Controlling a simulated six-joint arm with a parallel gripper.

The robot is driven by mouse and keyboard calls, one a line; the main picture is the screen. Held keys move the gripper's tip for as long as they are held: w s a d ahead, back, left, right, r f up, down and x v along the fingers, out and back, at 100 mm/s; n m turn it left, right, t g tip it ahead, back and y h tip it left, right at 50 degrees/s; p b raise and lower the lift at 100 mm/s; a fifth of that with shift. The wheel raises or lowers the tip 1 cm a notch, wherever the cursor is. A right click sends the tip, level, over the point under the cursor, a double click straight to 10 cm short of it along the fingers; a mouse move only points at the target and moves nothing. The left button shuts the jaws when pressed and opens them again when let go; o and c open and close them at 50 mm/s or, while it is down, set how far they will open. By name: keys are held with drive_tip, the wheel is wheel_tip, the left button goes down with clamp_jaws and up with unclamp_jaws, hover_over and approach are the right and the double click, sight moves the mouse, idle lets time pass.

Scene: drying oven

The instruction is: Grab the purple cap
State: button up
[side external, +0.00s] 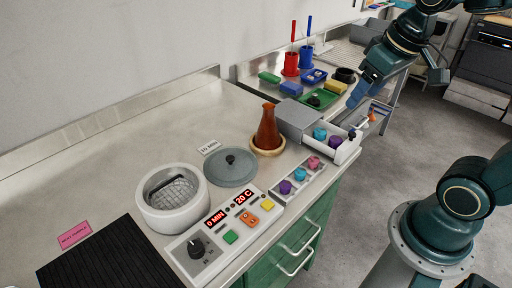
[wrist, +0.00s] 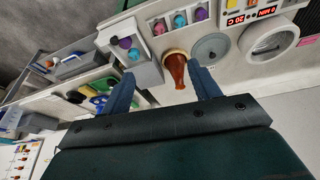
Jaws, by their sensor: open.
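One purple cap (side external: 286,187) sits in the front slot of a light rack (side external: 275,194), beside a teal cap (side external: 299,174) and a pink cap (side external: 313,162). In the wrist view this purple cap (wrist: 200,13) is near the top edge. Another purple item (side external: 334,141) lies in the open drawer of a grey box, next to a teal one (side external: 319,133); it also shows in the wrist view (wrist: 124,43). My gripper (side external: 360,92) is open and empty at the far right, above the bench and apart from both; its spread fingers show in the wrist view (wrist: 163,89).
A brown flask (side external: 267,130) stands on a ring between the grey box (side external: 300,118) and a grey lid (side external: 231,167). A white round pot (side external: 171,200) and a control panel (side external: 222,224) are at the front. Red and blue holders and trays crowd the back.

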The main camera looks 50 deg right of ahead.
drive_tip(key=w+d+f+m+g, duration=0.1)
drive_tip(key=w+d+f+g, duration=0.1)
drive_tip(key=w+d+f, duration=0.3)
drive_tip(key=m+g, duration=0.2)
hover_over(336, 139)
wheel_tip(336, 139, down, 5)
drive_tip(key=shift+f+y, duration=0.25)
drive_tip(key=shift+y, duration=0.05)
drive_tip(key=shift+f, duration=0.1)
drive_tip(key=shift+f, duration=4.2)
drive_tip(key=shift+f, duration=2.55)
